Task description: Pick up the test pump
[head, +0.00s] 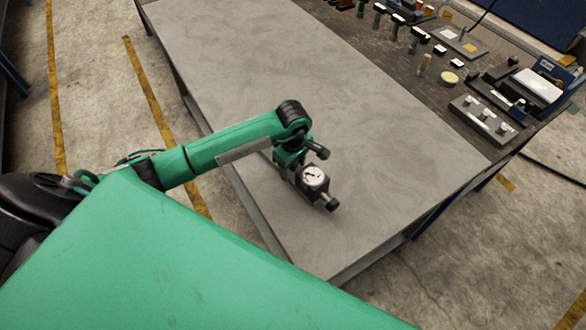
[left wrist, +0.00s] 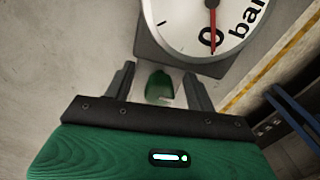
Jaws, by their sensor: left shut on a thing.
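The test pump (head: 313,181) has a round white gauge and dark knobbed ends. It is at my left gripper (head: 297,168), over the near part of the grey table. In the left wrist view the pump's gauge (left wrist: 207,22) fills the top, with a red needle near 0 and the word "bar". The two fingers of my left gripper (left wrist: 160,86) stand on either side of a small green part, and the gripper is shut on the pump. The exact contact is partly hidden. Whether the pump touches the table or hangs just above it, I cannot tell. My right gripper is not in view.
The grey table top (head: 255,60) is clear around the pump. A dark workbench (head: 400,55) at the upper right carries several small tools and parts, and a tray with knobs (head: 484,117). Concrete floor with yellow lines (head: 150,90) lies to the left.

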